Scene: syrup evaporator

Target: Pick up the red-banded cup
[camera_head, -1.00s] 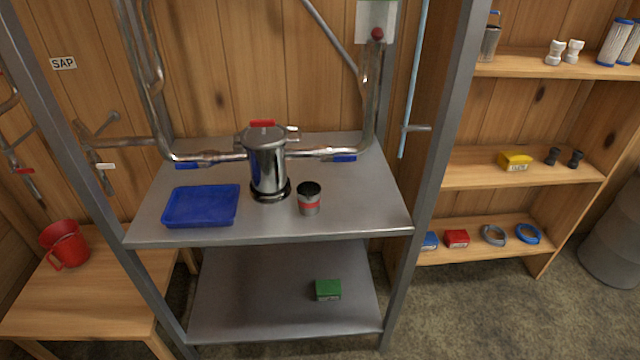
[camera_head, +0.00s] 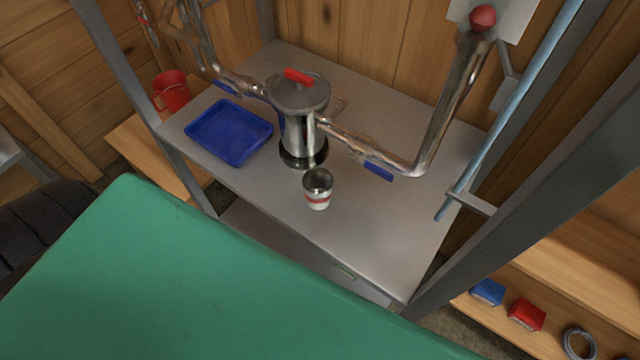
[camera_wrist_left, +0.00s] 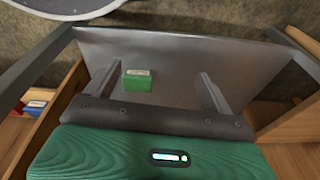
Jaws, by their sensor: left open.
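The red-banded cup (camera_head: 318,194) is a small grey metal cup with a red band near its base. It stands upright on the upper metal shelf (camera_head: 390,230), near the front edge, in front of the steel pot. It is not seen in the left wrist view. My left gripper (camera_wrist_left: 160,69) shows there with its two grey fingers wide apart and empty. Beyond them is the lower shelf with a green box (camera_wrist_left: 137,80). In the head view, a large green part of mine fills the lower left, and no gripper fingers show. My right gripper is in neither view.
The steel pot (camera_head: 302,125) with a red lid handle stands just behind the cup. A blue tray (camera_head: 230,132) lies to its left. Pipes with blue levers (camera_head: 378,172) run behind. A grey post (camera_head: 540,210) rises at right. A red mug (camera_head: 172,90) is at far left.

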